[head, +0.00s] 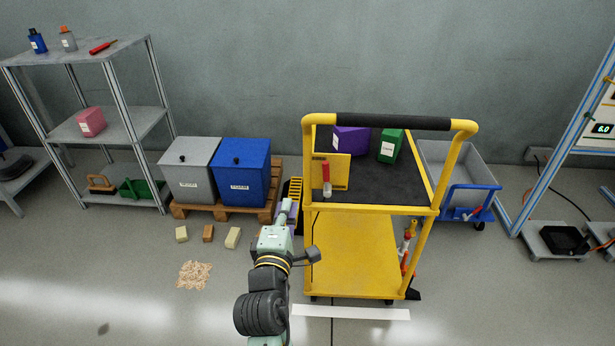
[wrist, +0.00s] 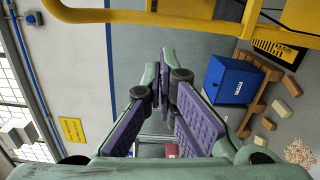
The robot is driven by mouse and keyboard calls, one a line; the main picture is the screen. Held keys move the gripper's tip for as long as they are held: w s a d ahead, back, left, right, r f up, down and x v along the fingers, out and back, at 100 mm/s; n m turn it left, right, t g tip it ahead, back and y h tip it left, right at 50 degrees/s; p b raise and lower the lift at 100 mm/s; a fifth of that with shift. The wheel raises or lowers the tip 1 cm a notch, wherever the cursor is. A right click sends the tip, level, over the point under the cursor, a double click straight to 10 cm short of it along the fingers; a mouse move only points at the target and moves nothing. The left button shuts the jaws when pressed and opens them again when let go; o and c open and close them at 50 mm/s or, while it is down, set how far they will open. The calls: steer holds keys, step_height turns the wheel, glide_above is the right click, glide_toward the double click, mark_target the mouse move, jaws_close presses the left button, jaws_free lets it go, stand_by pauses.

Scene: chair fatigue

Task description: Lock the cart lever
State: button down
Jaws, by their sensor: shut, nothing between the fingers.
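The yellow cart (head: 355,255) stands in the middle, with a black-gripped handle bar and a dark top deck. A lever with a red handle (head: 326,172) stands upright on a yellow plate (head: 342,183) at the cart's left side. My gripper (head: 288,208) is left of the cart, apart from the lever and a little lower in the picture. In the wrist view its purple-padded fingers (wrist: 168,62) come together at the tips, with nothing between them. The wrist view also shows yellow cart frame (wrist: 175,19) along the top, but I cannot make out the lever there.
A purple block (head: 350,140) and a green block (head: 391,146) lie on the cart deck. Grey (head: 190,172) and blue (head: 240,173) bins stand on a pallet at left. A grey and blue trolley (head: 468,200) stands close on the right. Blocks and shavings (head: 194,275) lie on the floor.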

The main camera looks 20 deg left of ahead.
mark_target(328, 168)
steer(key=w+p, duration=0.1)
steer(key=w, duration=0.3)
steer(key=w+p, duration=0.1)
steer(key=w, duration=0.2)
steer(key=w+d+p, duration=0.1)
steer(key=w, duration=0.3)
steer(key=shift+w+r+p, duration=0.25)
steer(key=shift+w+p, duration=0.05)
steer(key=shift+w+d+r+m+p, duration=0.1)
steer(key=shift+d+r+m+p, duration=0.2)
steer(key=shift+d+m, duration=0.35)
steer(key=d+m, duration=0.1)
steer(key=d+m+p, duration=0.1)
steer(key=m, duration=0.1)
steer(key=w+d+m, duration=0.1)
steer(key=shift+r, duration=0.4)
steer(key=shift+w+d+f+m+g+y, duration=0.1)
steer(key=shift+w+d+f+m, duration=0.15)
steer(key=shift+d+m, duration=0.7)
steer(key=shift+w+d+f+m+g+y, duration=0.15)
steer(key=shift+d+m, duration=0.45)
steer(key=shift+m, duration=0.75)
steer(key=shift+w+d+f+m+g+y, duration=0.1)
steer(key=shift+w+d+f+m, duration=0.2)
steer(key=shift+d+m, duration=0.65)
